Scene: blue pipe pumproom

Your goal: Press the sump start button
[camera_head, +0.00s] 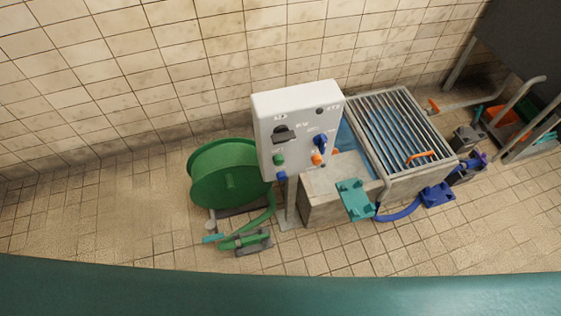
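A light grey control box (298,100) stands on a post (291,200) in the middle of the head view. Its face carries a black switch (284,134), a blue lever-like control (321,143), a green button (278,160) at lower left and an orange button (317,159) at lower right. A blue part (281,176) shows at the lower edge. The labels are too small to read, so I cannot tell which button is the sump start. Neither of my grippers is in view.
A green hose reel (225,172) stands left of the post, with a green hose nozzle (245,241) on the floor. A grated basin (433,133) stands to the right, with a teal part (355,199) and blue hose (402,212). The tiled floor (110,225) at left is clear.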

